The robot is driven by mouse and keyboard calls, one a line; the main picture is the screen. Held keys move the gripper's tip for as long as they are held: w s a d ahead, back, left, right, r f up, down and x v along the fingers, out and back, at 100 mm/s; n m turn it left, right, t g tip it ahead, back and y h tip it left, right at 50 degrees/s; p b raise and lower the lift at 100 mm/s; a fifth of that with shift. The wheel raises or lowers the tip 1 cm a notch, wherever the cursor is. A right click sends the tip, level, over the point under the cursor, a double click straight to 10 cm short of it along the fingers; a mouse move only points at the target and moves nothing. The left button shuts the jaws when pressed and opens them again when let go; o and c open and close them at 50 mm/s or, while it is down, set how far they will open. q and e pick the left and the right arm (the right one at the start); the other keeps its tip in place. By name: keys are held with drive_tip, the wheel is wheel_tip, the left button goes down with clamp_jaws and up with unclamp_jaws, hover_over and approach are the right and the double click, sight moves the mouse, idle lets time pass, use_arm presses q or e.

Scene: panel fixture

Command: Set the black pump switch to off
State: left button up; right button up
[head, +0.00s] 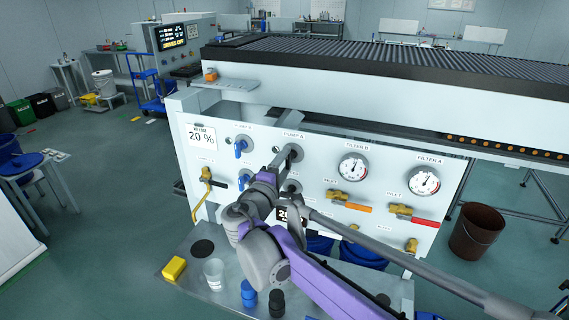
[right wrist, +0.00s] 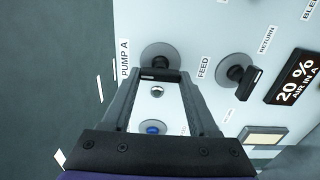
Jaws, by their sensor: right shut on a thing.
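The black pump switch (right wrist: 160,74) sits on a grey round plate beside the PUMP A label in the right wrist view. In the head view its grey plate (head: 296,152) shows under the PUMP A label, with the handle mostly hidden by my gripper. My right gripper (head: 284,160) reaches up to it from below. In the right wrist view the gripper's fingers (right wrist: 158,80) stand on either side of the switch handle, shut on it. The handle's exact angle is hard to tell. My left gripper is not in view.
A blue PUMP B switch (head: 240,148) is close on the left. A black FEED knob (right wrist: 237,74) is just below the pump switch on the panel. A shelf below holds a yellow block (head: 174,268) and a cup (head: 214,274).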

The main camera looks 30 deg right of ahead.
drive_tip(key=o, duration=1.4)
drive_tip(key=v, duration=1.1)
drive_tip(key=shift+b, duration=0.35)
drive_tip(key=s+d+f+m+g+y, duration=0.2)
drive_tip(key=s+f+g+y, duration=0.1)
drive_tip(key=s+f, duration=0.4)
drive_tip(key=s+d+f+m+g+y, duration=0.1)
drive_tip(key=s+f+m+g+y, duration=0.3)
drive_tip(key=f, duration=0.6)
drive_tip(key=s+a+f+y, duration=0.2)
drive_tip(key=s+f, duration=0.1)
drive_tip(key=s+a+f+m+y+p, duration=0.1)
drive_tip(key=s+a+f+y, duration=0.1)
drive_tip(key=s+a+f, duration=0.1)
drive_tip(key=s+a+f+m+y, duration=0.1)
drive_tip(key=s+a+f+y, duration=0.1)
drive_tip(key=s+a+f, duration=0.1)
drive_tip(key=shift+s+a+f+t+y, duration=0.1)
drive_tip(key=shift+s+t+y, duration=0.1)
drive_tip(key=shift+s, duration=0.15)
drive_tip(key=shift+s+a+t+y, duration=0.15)
drive_tip(key=shift+s+t+y, duration=0.05)
drive_tip(key=shift+s, duration=0.15)
